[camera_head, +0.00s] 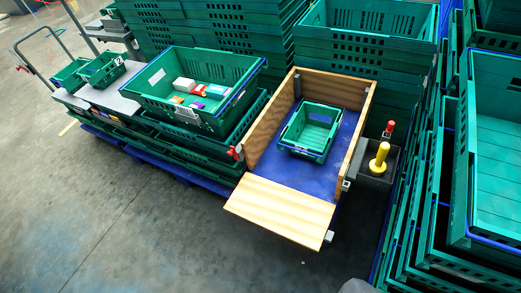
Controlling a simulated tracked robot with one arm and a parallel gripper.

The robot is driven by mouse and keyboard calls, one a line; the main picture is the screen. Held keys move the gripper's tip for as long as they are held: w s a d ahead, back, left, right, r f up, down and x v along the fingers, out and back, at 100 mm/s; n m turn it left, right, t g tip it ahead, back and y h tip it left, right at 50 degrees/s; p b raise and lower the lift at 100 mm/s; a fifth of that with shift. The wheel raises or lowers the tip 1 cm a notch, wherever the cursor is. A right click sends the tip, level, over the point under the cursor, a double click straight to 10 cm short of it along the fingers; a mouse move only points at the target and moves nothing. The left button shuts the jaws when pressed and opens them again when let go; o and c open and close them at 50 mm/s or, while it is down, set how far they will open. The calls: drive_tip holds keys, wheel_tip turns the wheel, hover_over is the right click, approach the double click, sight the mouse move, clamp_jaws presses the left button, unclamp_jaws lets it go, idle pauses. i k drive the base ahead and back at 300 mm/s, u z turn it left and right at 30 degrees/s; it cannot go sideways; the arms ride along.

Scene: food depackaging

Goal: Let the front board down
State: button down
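The front board (280,210) is a pale wooden panel at the front end of a wooden-walled box with a blue floor (290,172). It is folded outward and down from the floor's front edge, leaving the front of the box open. I cannot tell whether it lies level or slopes. The left wall (270,123), back wall (330,85) and right wall (356,140) stand upright. A small green crate (309,153) sits on the blue floor, apart from the board. My gripper is not in view.
A large green crate (150,105) with several small packages stands left of the box. A dark bin with a yellow-handled thing (379,158) and a red-topped thing (389,128) adjoins the right wall. Stacked green crates crowd the back and right (495,150). The grey floor (150,235) is clear at front left.

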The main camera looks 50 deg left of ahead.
sight(304, 219)
drive_tip(key=i, duration=0.35)
drive_tip(key=z, duration=3.05)
drive_tip(key=i, duration=0.45)
drive_tip(key=u, duration=3.65)
